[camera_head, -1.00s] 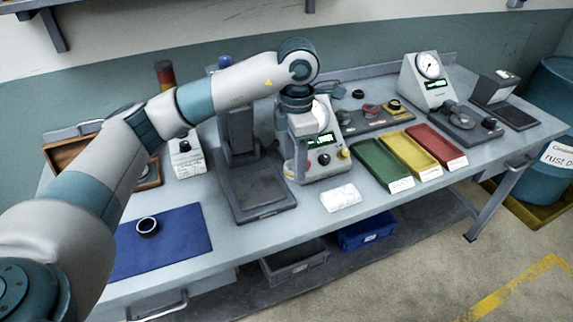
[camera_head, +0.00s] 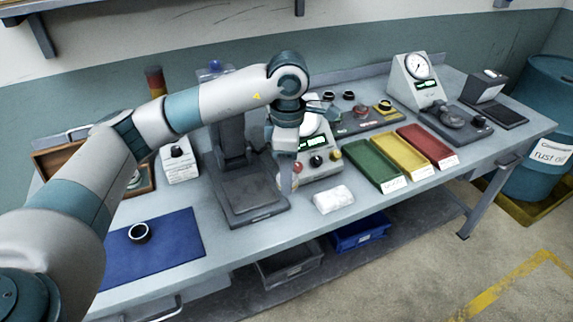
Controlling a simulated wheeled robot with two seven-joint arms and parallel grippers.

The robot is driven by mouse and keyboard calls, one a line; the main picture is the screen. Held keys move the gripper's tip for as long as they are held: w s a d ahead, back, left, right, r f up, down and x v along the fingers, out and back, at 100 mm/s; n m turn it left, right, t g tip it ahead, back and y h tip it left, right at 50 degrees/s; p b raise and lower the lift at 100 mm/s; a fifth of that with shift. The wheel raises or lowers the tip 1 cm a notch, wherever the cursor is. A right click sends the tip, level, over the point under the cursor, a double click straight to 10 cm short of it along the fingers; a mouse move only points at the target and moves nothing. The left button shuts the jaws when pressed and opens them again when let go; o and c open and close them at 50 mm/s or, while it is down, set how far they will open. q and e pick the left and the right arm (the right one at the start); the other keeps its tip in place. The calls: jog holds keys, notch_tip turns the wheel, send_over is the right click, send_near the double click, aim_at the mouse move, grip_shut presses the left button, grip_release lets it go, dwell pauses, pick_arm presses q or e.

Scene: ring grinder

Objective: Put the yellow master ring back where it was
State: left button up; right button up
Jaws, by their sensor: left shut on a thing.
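My left gripper (camera_head: 287,187) points down in front of the left side of the bench gauge (camera_head: 318,163). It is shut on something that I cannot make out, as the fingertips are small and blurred. A dark rack (camera_head: 366,124) at the back of the bench carries small rings and coloured marks. A yellow piece with a dark top (camera_head: 385,106) sits at its right end; I cannot tell whether it is the yellow master ring or its seat. A red piece (camera_head: 362,111) is beside it. My right gripper is out of view.
A black ring (camera_head: 139,232) lies on the blue mat (camera_head: 180,248). A dark press stand (camera_head: 250,205) is left of the gripper. A white cloth (camera_head: 333,199) lies in front of the gauge. Green (camera_head: 374,165), yellow (camera_head: 402,154) and red (camera_head: 427,145) trays are to the right.

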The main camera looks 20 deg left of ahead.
pick_arm(q)
jog(key=s+d+f+m, duration=0.1)
jog(key=s+m, duration=0.4)
jog(key=m, duration=0.6)
jog(key=s+d+f+m, duration=0.2)
jog(key=s+m, duration=0.4)
jog(key=m, duration=0.4)
jog(key=shift+f+m, duration=0.4)
jog(key=shift+f, duration=0.35)
